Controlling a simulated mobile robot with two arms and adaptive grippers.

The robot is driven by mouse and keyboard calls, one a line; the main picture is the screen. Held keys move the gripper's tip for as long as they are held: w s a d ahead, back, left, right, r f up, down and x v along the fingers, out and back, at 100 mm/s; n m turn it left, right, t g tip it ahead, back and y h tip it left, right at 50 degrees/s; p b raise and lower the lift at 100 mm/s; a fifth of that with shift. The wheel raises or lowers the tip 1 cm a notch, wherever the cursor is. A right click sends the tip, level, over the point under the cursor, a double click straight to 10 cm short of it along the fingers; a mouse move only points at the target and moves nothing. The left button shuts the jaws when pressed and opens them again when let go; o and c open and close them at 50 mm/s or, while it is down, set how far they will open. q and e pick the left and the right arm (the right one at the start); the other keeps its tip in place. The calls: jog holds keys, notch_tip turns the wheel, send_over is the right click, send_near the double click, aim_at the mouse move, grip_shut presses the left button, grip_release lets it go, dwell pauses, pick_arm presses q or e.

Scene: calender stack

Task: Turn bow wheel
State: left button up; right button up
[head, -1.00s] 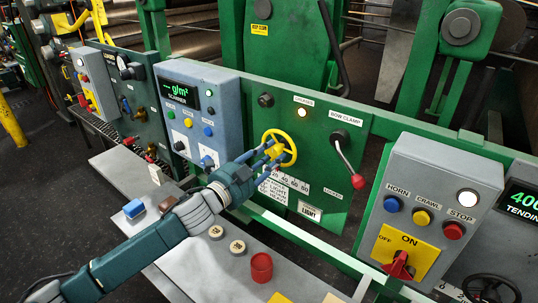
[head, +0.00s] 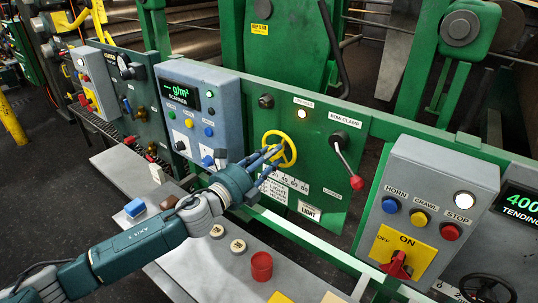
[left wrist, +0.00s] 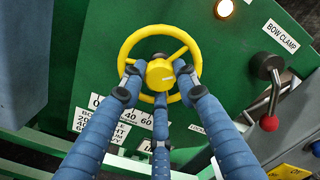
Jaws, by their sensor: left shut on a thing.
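The yellow bow wheel (head: 268,143) is mounted on the green panel. It also shows in the left wrist view (left wrist: 124,52), where its rim, spokes and hub are clear. My left gripper (head: 271,157) reaches it from the lower left, with its blue fingers at the wheel. In the left wrist view the gripper (left wrist: 160,85) has fingers on both sides of the hub and one below, shut on the wheel. A number scale (left wrist: 120,115) below the wheel is partly hidden by the fingers. My right gripper is not in view.
Right of the wheel is the bow clamp lever with a red knob (head: 357,183). A grey horn, crawl and stop box (head: 440,185) stands farther right. The scanner box (head: 200,105) is at the left.

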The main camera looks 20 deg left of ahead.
pick_arm(q)
jog(key=m, duration=0.3)
jog(key=m+p, duration=0.1)
jog(key=m, duration=0.1)
jog(key=shift+s+d+f+m, duration=0.15)
jog(key=shift+d+f+m, duration=0.05)
jog(key=shift+f+m, duration=0.1)
jog(key=shift+f+m+p, duration=0.15)
jog(key=shift+m+p, duration=0.3)
jog(key=shift+m, duration=1.05)
jog(key=shift+f, duration=0.15)
jog(key=o, duration=1.1)
jog(key=shift+o, duration=0.4)
jog(key=shift+a, duration=0.1)
jog(key=shift+r, duration=0.2)
jog(key=v, duration=1.1)
jog(key=shift+s+a, duration=0.15)
jog(key=shift+s, duration=0.25)
